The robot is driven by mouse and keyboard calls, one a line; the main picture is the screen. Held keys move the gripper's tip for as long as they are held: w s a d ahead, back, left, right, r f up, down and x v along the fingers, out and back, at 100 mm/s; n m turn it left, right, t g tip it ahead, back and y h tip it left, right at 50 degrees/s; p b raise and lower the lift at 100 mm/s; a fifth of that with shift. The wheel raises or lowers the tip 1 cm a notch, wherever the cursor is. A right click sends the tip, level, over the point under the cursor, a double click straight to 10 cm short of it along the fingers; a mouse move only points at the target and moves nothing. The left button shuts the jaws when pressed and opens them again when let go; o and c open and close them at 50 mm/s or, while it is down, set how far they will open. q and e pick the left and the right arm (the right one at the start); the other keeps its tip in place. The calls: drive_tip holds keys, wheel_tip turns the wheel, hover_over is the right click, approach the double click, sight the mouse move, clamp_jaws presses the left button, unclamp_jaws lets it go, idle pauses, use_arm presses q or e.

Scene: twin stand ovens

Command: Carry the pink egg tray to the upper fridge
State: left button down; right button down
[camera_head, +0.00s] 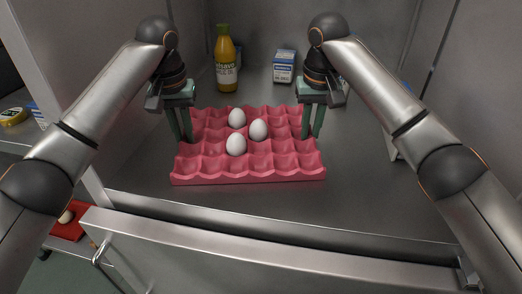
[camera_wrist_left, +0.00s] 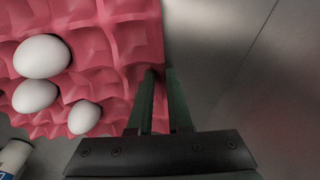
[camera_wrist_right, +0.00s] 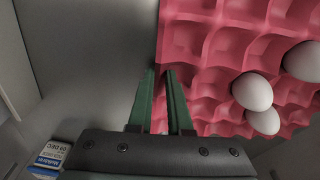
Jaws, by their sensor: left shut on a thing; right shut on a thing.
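The pink egg tray (camera_head: 290,165) is inside the metal fridge compartment, level, with three white eggs (camera_head: 236,145) in its cups. It looks to be on or just above the compartment floor; I cannot tell which. My left gripper (camera_head: 183,138) is shut on the tray's left edge, and the grip shows in the left wrist view (camera_wrist_left: 162,85). My right gripper (camera_head: 312,133) is shut on the tray's right edge, and its fingers show in the right wrist view (camera_wrist_right: 160,85). The fingertips are partly hidden by the tray rim.
A yellow bottle (camera_head: 225,65) and a blue and white carton (camera_head: 284,67) stand at the back of the compartment. The metal floor (camera_head: 375,195) is bare to the right of the tray. A metal front edge (camera_head: 260,245) runs below. A red item (camera_head: 70,225) lies outside at the lower left.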

use_arm(q)
drive_tip(key=c, duration=1.2)
unclamp_jaws()
use_arm(e)
drive_tip(key=c, duration=1.2)
unclamp_jaws()
use_arm(q)
drive_tip(key=o, duration=0.4)
drive_tip(key=shift+c, duration=0.2)
use_arm(e)
drive_tip(key=o, duration=0.4)
drive_tip(key=shift+c, duration=0.2)
use_arm(q)
wheel_tip(320, 180, up, 12)
drive_tip(key=s, duration=0.1)
drive_tip(key=shift+s, duration=0.25)
use_arm(e)
wheel_tip(320, 180, up, 12)
drive_tip(key=s, duration=0.1)
drive_tip(key=shift+s, duration=0.25)
